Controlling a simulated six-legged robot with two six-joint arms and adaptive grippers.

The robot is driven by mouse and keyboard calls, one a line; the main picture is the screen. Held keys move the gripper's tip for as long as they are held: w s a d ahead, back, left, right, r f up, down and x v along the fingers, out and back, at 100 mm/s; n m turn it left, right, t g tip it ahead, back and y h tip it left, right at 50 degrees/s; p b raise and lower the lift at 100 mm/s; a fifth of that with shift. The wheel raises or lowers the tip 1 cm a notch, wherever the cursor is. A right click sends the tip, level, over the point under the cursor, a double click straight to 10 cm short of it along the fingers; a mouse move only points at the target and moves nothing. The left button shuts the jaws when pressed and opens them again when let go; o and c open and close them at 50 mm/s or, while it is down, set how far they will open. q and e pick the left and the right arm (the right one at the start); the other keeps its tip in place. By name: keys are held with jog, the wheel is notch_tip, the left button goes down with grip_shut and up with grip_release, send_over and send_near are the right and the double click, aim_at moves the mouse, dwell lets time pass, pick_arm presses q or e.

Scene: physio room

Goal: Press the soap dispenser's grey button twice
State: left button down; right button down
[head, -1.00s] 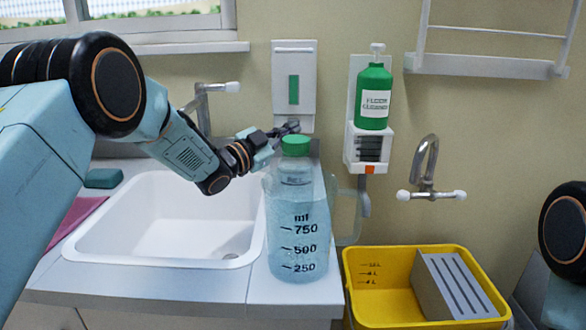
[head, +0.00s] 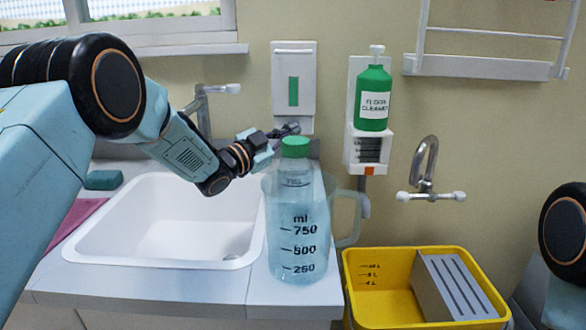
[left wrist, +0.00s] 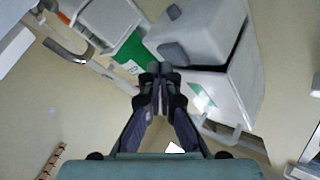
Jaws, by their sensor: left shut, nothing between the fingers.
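The soap dispenser (head: 294,83) is a white wall box with a green window, above the counter right of the sink. My left gripper (head: 291,129) is shut and empty. Its fingertips are at the dispenser's lower end, behind the jug's green cap. In the left wrist view the dispenser (left wrist: 222,92) appears tilted, right of my shut fingers (left wrist: 160,70). A grey piece (left wrist: 173,53), seemingly the button, shows just beyond the fingertips. I cannot tell whether they touch it. In the head view the button is not clear. My right gripper is out of view.
A green floor cleaner bottle (head: 374,98) hangs to the right. The sink (head: 160,215) is left, a yellow bucket (head: 380,312) lower right, and a wall tap (head: 430,170) above it.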

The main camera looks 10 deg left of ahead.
pick_arm(q)
jog(key=shift+w, duration=0.1)
dwell(0.3)
jog(key=shift+w+a, duration=0.1)
jog(key=shift+w, duration=0.3)
dwell(0.5)
jog(key=shift+s, duration=0.5)
